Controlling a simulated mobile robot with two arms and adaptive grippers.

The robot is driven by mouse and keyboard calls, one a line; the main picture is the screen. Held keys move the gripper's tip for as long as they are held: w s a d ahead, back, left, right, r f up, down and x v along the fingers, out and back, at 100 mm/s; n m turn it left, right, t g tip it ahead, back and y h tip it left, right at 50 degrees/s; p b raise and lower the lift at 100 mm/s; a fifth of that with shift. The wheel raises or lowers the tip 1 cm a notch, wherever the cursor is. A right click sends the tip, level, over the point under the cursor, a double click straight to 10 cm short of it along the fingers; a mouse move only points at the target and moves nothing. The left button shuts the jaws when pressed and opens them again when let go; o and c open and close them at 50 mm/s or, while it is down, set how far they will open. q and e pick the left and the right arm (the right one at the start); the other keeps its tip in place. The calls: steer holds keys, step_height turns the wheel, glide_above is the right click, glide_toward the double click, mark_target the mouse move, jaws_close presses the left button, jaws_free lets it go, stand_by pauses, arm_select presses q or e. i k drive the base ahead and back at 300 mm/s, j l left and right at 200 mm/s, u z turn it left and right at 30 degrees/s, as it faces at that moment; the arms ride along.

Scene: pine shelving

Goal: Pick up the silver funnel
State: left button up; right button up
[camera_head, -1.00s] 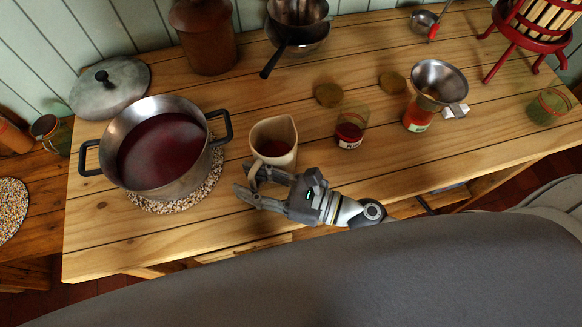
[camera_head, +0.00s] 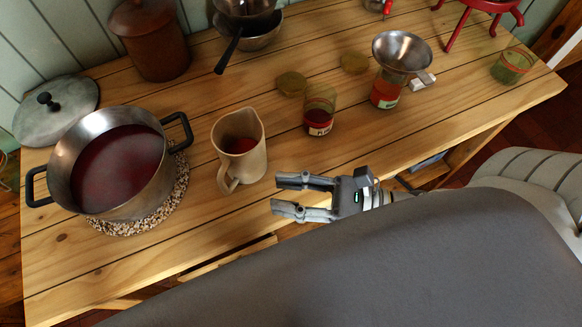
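The silver funnel (camera_head: 402,50) sits in the mouth of a glass jar (camera_head: 385,92) with red contents, on the right part of the wooden table. The funnel's wide cone faces up. My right gripper (camera_head: 274,195) is open and empty near the table's front edge, its fingers pointing left. My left gripper is not in view.
A beige pitcher (camera_head: 246,165) and a pot of dark red liquid (camera_head: 116,168) stand to the left. Another jar (camera_head: 319,112) stands left of the funnel, with two lids (camera_head: 291,84) behind. A small white object (camera_head: 423,81) lies beside the funnel jar. An empty-looking greenish jar (camera_head: 511,67) stands far right.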

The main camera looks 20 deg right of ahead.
mark_target(399, 53)
steer(key=z, duration=1.5)
